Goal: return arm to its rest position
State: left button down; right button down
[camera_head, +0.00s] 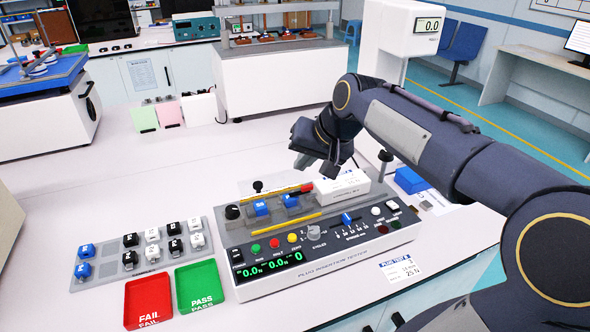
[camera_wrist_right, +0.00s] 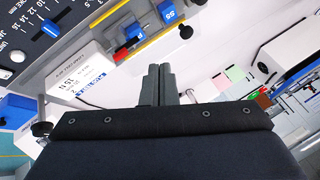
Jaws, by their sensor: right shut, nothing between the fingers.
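My right arm comes in from the right in the head view. My right gripper (camera_head: 318,165) hangs above the back of the plug insertion tester (camera_head: 300,282), near the white block (camera_head: 342,187) on its top. In the right wrist view the two fingers of the right gripper (camera_wrist_right: 160,72) lie together with nothing between them. They appear apart from the tester. Two blue plugs, one on the left (camera_head: 262,208) and one on the right (camera_head: 290,200), sit in the tester's grey fixture beside a yellow bar. My left gripper does not show.
A grey rack (camera_head: 112,270) with several blue, black and white plugs stands left of the tester. A red FAIL tray (camera_head: 148,302) and a green PASS tray (camera_head: 199,286) lie in front of it. A blue box (camera_head: 411,180) is right of the tester.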

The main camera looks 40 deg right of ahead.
jog(key=shift+s+r, duration=0.2)
jog(key=shift+r, duration=0.2)
jog(key=s+a+f+n+y, duration=0.1)
jog(key=s+a+f+n, duration=0.2)
jog(key=s+a+f, duration=0.3)
jog(key=s+a+f+n+g+y+p, duration=0.1)
jog(key=s+a+f+n+y, duration=0.1)
jog(key=s+a+f, duration=0.4)
jog(key=s+a+n, duration=0.1)
jog(key=s+a, duration=0.3)
jog(key=shift+s+a, duration=0.2)
jog(key=shift+a, duration=0.2)
